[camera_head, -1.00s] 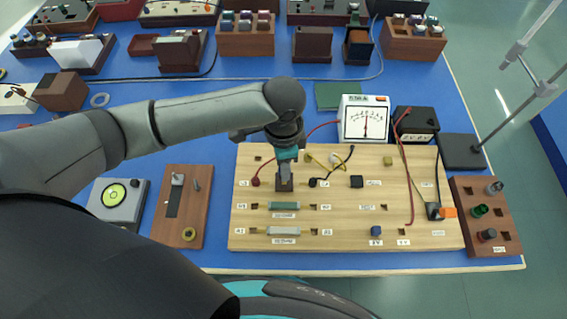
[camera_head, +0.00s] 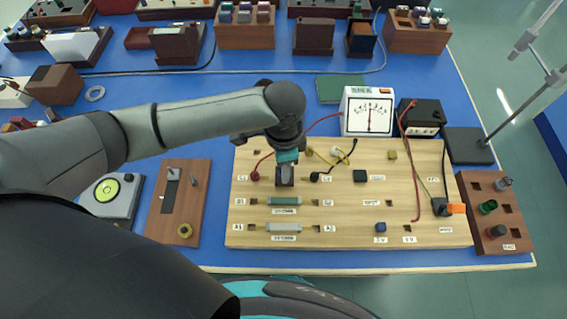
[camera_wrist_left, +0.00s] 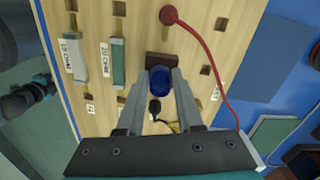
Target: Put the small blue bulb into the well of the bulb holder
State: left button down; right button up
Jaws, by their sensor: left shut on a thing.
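My left gripper (camera_head: 285,175) is shut on the small blue bulb (camera_wrist_left: 159,81), which sits between its fingertips in the left wrist view. The brown bulb holder (camera_wrist_left: 162,60) is on the wooden board, right by the bulb. In the head view the fingers point down over the holder (camera_head: 285,183) and hide the bulb. The fingers and bulb cover part of the holder, and its well is hidden. I cannot tell whether the bulb is above the well or partly in it. My right gripper's fingers are not seen.
The wooden board (camera_head: 345,233) carries two resistor blocks, several sockets and red, black and yellow leads. A red lead (camera_wrist_left: 205,40) runs close to the holder. A white meter (camera_head: 368,112) stands behind. A brown rack (camera_head: 483,190) is at right; a brown block (camera_head: 178,225) is at left.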

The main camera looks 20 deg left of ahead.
pick_arm(q)
jog(key=shift+c, duration=2.4)
grip_release()
jog(key=shift+r, duration=0.15)
notch_tip(320, 180, up, 15)
jog(key=p, duration=0.3)
